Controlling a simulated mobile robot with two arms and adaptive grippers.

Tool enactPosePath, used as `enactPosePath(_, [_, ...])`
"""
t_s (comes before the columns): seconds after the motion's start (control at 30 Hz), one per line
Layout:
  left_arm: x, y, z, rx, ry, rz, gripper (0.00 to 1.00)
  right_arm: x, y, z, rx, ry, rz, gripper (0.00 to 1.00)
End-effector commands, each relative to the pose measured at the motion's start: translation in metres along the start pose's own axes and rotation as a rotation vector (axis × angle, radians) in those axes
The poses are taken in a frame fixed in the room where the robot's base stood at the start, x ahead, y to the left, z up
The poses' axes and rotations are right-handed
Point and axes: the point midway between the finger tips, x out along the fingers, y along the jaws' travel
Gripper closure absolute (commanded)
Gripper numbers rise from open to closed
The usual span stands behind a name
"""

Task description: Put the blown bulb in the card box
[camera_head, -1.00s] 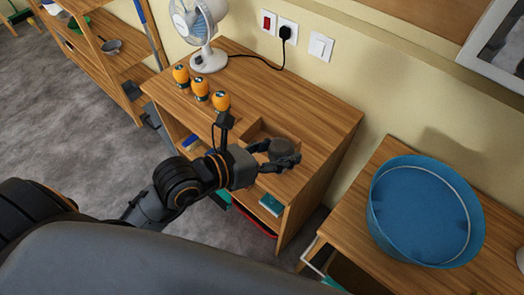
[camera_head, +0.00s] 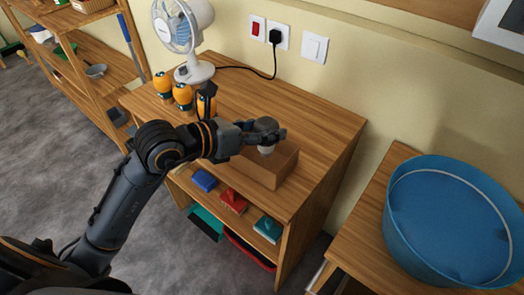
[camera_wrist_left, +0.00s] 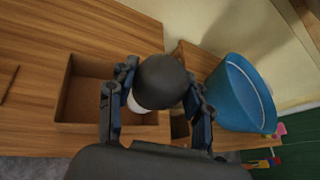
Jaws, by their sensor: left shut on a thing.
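The blown bulb (camera_head: 266,124) has a dark grey globe and a white base pointing down. My left gripper (camera_head: 272,136) is shut on it, with a finger on each side. In the head view the bulb overlaps the upper part of the card box (camera_head: 262,172), a brown open box on the wooden cabinet. In the left wrist view the bulb (camera_wrist_left: 163,80) is between the fingers, and the box's open inside (camera_wrist_left: 88,95) shows to its left. The bulb's base overlaps the box's right part there; its exact height is hard to tell. My right gripper is out of view.
Orange-topped jars (camera_head: 182,96) and a white fan (camera_head: 182,30) stand left of the box on the cabinet top (camera_head: 310,115). Coloured boxes (camera_head: 233,201) lie on the shelf below. A blue tub (camera_head: 450,220) stands on the surface at right. The cabinet top's right part is clear.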

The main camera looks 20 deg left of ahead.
Motion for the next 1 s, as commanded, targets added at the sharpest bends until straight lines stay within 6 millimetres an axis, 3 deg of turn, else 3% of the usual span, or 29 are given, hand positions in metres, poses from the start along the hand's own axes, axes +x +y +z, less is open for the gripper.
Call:
enactPosePath(0.1, [0.015, 0.019, -0.013, -0.005, 0.006, 0.001, 0.81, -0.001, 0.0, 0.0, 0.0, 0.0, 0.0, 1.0])
enactPosePath(0.43, [0.035, 0.044, -0.029, -0.003, 0.005, 0.0, 0.81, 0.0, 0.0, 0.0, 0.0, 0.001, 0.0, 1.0])
enactPosePath(0.63, [0.043, 0.049, -0.052, -0.002, 0.003, -0.001, 0.81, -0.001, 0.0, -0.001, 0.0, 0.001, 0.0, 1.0])
enactPosePath(1.0, [0.045, 0.05, -0.056, -0.001, 0.002, -0.002, 0.81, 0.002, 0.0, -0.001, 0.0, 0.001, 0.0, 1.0])
